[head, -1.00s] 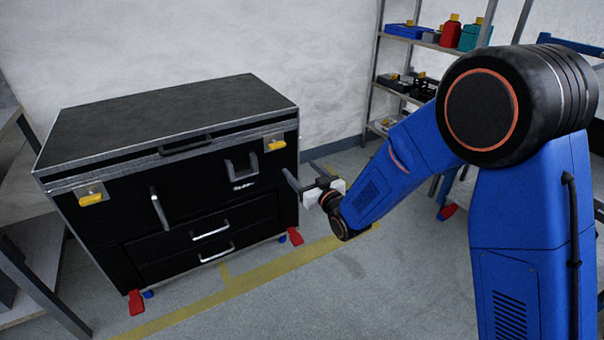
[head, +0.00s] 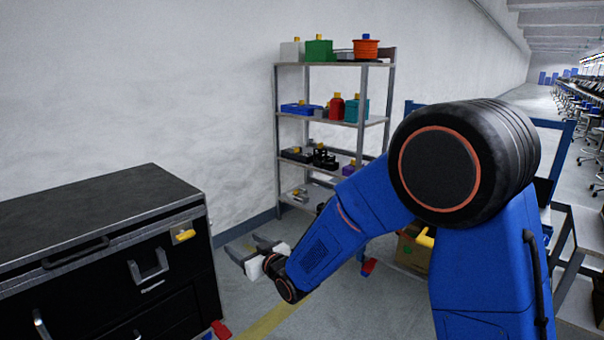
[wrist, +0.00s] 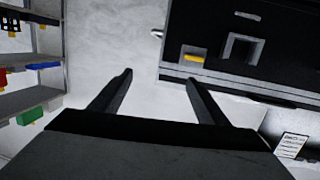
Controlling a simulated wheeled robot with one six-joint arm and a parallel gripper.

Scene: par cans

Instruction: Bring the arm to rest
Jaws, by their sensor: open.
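My gripper (head: 251,247) is at the end of my blue arm, low in front of the right end of a black case (head: 180,270). Its two dark fingers are apart with nothing between them. In the wrist view my gripper (wrist: 158,88) is also open and empty, with pale wall behind the gap. The black case (wrist: 290,45) shows at the upper right there, with a yellow latch and a silver handle. The fingers look clear of the case.
A metal shelf rack (head: 279,150) with coloured boxes and other items stands against the wall beyond my gripper. A cardboard box (head: 412,252) is behind my arm. Bare floor with a yellow line lies below my gripper. Workbenches and stools run far off at right.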

